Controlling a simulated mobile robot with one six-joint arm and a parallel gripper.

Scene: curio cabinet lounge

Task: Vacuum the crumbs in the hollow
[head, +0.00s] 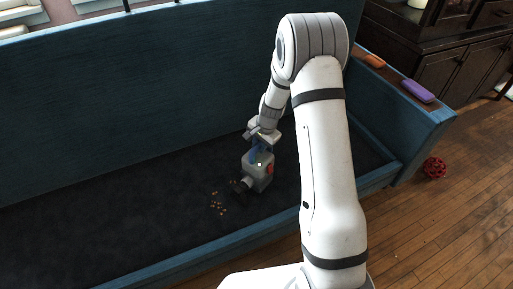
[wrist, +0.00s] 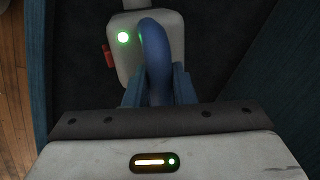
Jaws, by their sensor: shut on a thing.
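A small grey handheld vacuum (head: 257,172) with a red part and a dark nozzle is in the dark hollow of the blue bench (head: 80,190). My gripper (head: 262,141) is above it, shut on its blue handle; the wrist view shows the handle (wrist: 155,60) between the fingers (wrist: 158,88). A green light glows on the vacuum's grey body (wrist: 125,20) in the wrist view. Tan crumbs (head: 218,203) lie scattered on the dark floor, just left of the nozzle in the head view. Whether the nozzle touches the floor I cannot tell.
The bench's front rim (head: 215,255) and tall blue back (head: 130,100) bound the hollow. An orange object (head: 371,60) and a purple object (head: 417,91) lie on the right armrest. A red ball-like thing (head: 434,168) is on the wooden floor. The hollow's left side is clear.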

